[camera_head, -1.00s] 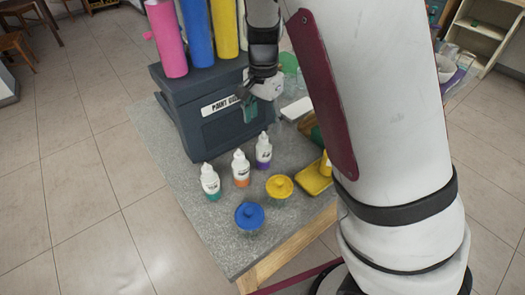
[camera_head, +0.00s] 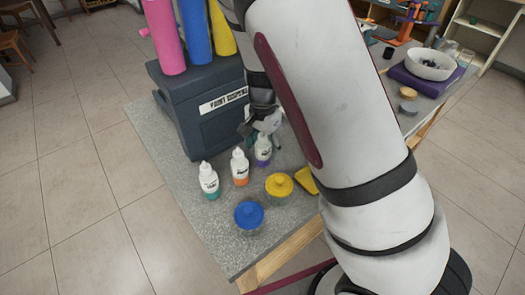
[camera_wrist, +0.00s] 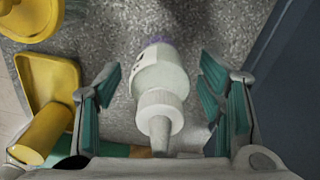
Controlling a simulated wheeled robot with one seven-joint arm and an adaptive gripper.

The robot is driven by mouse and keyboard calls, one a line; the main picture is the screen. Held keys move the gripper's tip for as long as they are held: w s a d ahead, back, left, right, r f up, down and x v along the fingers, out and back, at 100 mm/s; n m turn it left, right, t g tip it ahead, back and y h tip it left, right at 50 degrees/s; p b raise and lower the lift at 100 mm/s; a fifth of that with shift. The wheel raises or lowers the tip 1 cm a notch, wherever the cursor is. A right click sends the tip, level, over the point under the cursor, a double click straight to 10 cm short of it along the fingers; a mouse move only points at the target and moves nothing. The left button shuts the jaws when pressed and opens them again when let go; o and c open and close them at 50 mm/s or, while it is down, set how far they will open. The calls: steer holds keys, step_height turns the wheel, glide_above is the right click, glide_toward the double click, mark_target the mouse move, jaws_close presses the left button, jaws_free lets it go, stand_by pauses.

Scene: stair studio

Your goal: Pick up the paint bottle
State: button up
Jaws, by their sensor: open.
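Three white paint bottles stand in a row on the grey speckled table: one with a teal base (camera_head: 209,182), one with an orange base (camera_head: 240,168) and one with a purple base (camera_head: 263,151). My gripper (camera_head: 262,127) is open just above the purple bottle, near the front of the dark paint dispenser. In the wrist view the purple bottle (camera_wrist: 160,88) lies between the open teal-padded fingers (camera_wrist: 163,100), its nozzle pointing toward the gripper's palm. I see a gap on each side, wider on the left.
The dark paint dispenser (camera_head: 205,128) stands close behind the bottles and shows at the right of the wrist view. A yellow-lidded jar (camera_head: 279,187), a blue-lidded jar (camera_head: 249,216) and a yellow tray (camera_wrist: 50,85) are near. The table's front edge is bare.

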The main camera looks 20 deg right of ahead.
steer(key=c, duration=1.3)
steer(key=shift+r, duration=0.15)
step_height(320, 180, up, 12)
steer(key=p, duration=0.2)
steer(key=shift+r+p, duration=0.1)
steer(key=shift+p, duration=0.3)
steer(key=shift+r+p, duration=1.05)
steer(key=shift+r, duration=0.75)
